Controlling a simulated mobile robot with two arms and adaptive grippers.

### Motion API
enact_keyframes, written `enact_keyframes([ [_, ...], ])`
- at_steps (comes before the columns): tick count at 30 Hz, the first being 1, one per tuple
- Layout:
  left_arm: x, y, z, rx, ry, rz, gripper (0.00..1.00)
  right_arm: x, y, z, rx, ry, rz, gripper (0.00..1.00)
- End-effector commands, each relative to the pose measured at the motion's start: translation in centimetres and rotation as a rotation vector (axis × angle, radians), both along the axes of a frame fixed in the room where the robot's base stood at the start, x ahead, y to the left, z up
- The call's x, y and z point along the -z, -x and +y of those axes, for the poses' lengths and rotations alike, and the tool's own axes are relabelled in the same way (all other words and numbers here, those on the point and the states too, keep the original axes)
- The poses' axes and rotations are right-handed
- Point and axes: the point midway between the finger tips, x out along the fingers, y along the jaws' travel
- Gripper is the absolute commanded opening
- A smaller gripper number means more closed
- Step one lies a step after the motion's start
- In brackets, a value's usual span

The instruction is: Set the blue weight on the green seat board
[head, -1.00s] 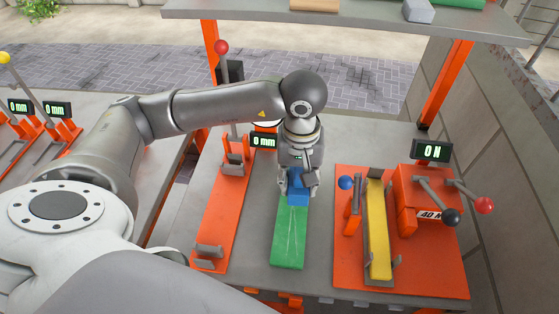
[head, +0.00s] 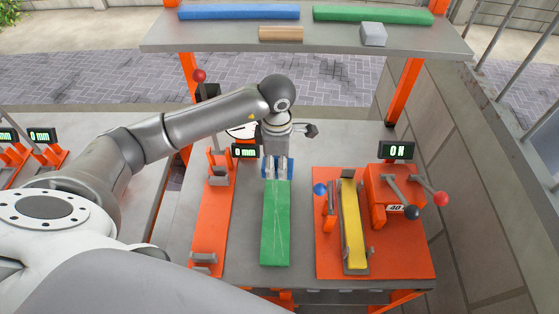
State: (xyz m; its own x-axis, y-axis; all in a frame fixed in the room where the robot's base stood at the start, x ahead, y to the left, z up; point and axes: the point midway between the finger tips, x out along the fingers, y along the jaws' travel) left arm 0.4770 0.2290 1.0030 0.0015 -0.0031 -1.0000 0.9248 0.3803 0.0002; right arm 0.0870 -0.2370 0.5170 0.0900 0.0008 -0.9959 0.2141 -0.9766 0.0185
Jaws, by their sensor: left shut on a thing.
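The green seat board (head: 275,225) lies lengthwise on the grey bench, with a pale crack-like line on its top. My left gripper (head: 277,172) points down at the far end of the board, shut on the blue weight (head: 290,169). Only blue edges of the weight show at the sides of the fingers; the rest is hidden by the gripper. I cannot tell whether the weight touches the board. My right gripper is not in view.
An orange rig (head: 210,230) stands left of the board. An orange press with a yellow bar (head: 353,235) and levers stands to the right. The overhead shelf (head: 340,42) holds a blue board, a green board, a wooden block and a grey block.

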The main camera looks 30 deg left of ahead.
Motion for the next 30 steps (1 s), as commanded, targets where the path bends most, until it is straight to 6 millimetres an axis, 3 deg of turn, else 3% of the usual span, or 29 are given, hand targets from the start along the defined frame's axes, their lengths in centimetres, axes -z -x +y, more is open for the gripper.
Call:
enact_keyframes([
  [22,0.0,-0.3,0.2,-0.06,-0.001,-0.004,0.0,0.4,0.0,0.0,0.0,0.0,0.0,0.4],
  [30,2.2,-0.3,0.2,-0.06,-0.002,-0.001,0.0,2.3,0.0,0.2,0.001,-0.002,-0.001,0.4],
])
